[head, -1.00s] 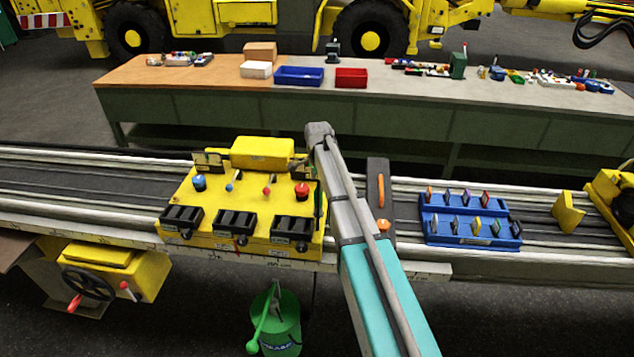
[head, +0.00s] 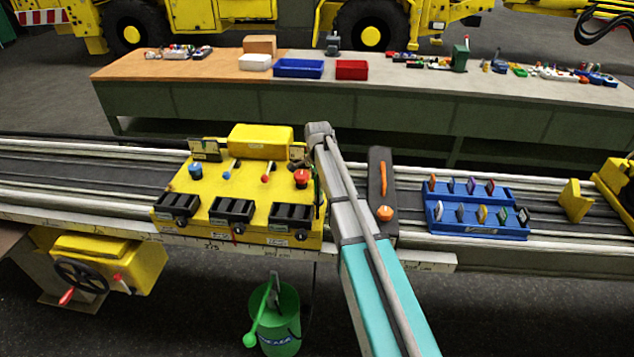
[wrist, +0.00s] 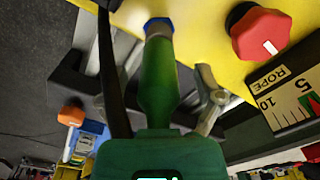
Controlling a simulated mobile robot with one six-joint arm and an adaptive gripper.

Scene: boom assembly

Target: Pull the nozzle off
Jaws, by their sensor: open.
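The nozzle appears to be the green tapered piece (wrist: 158,85) in the middle of the wrist view. Its far end meets a blue ring on the yellow console, and its near end runs into a wide dark green body. My gripper (wrist: 158,92) has grey fingers standing apart on either side of it. No clear contact with the green piece shows. A black strip, perhaps a hose, runs along its left side. In the head view the yellow console (head: 180,228) stands left of my arm, and my arm hides the gripper and nozzle.
A red knob (wrist: 262,34) sits close on the right in the wrist view, beside a ROPE scale plate. A dark block with an orange knob (head: 384,213) and a blue tray (head: 476,231) stand right of my arm. A green bucket (head: 273,325) stands below the rail.

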